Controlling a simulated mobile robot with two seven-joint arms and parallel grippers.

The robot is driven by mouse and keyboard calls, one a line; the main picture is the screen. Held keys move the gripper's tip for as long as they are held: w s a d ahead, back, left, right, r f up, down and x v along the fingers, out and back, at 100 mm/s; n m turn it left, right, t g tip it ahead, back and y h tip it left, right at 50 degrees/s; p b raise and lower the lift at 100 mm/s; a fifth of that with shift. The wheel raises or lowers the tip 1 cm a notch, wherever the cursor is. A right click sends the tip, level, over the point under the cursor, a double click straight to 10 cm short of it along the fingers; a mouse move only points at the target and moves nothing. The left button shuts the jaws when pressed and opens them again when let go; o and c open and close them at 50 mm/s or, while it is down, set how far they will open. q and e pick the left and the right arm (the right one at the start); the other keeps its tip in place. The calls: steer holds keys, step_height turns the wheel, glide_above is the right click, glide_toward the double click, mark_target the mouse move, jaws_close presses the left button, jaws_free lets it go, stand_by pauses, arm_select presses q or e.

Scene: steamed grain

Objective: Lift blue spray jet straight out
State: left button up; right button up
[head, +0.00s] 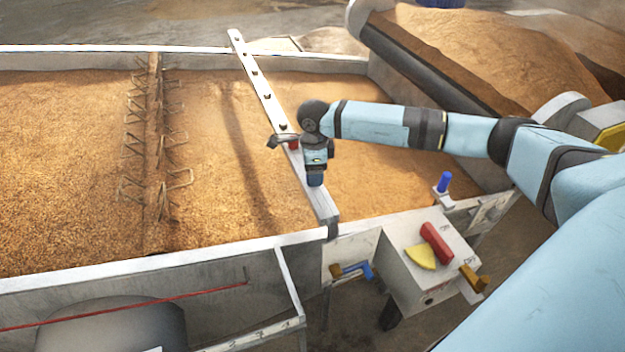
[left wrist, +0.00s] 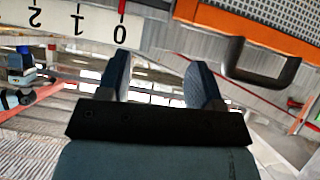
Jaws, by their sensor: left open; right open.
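My right gripper (head: 314,180) points down over the near part of the pale spray bar (head: 262,85). Its dark blue fingers are open, their tips close to the bar. No blue jet shows clearly there; the fingers and wrist could hide one. A bright blue peg-shaped piece (head: 444,182) stands upright in a grey holder on the trough's near edge, right of and apart from the gripper. I cannot tell whether it is the spray jet. My left gripper (left wrist: 158,75) is open and empty in the left wrist view; it is not in the head view.
The bar with several dark fittings crosses the grain trough (head: 190,262). A red piece (head: 293,144) sits just behind my right wrist. A raking shaft (head: 155,130) stands left. A control box (head: 405,270) with red and yellow handles stands in front. An orange-framed panel (left wrist: 215,36) is near my left gripper.

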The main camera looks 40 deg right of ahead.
step_height(320, 180, down, 3)
steer(key=shift+r, duration=0.1)
steer(key=c, duration=1)
step_height(320, 180, up, 20)
steer(key=shift+r+p, duration=0.1)
steer(key=shift+p, duration=0.2)
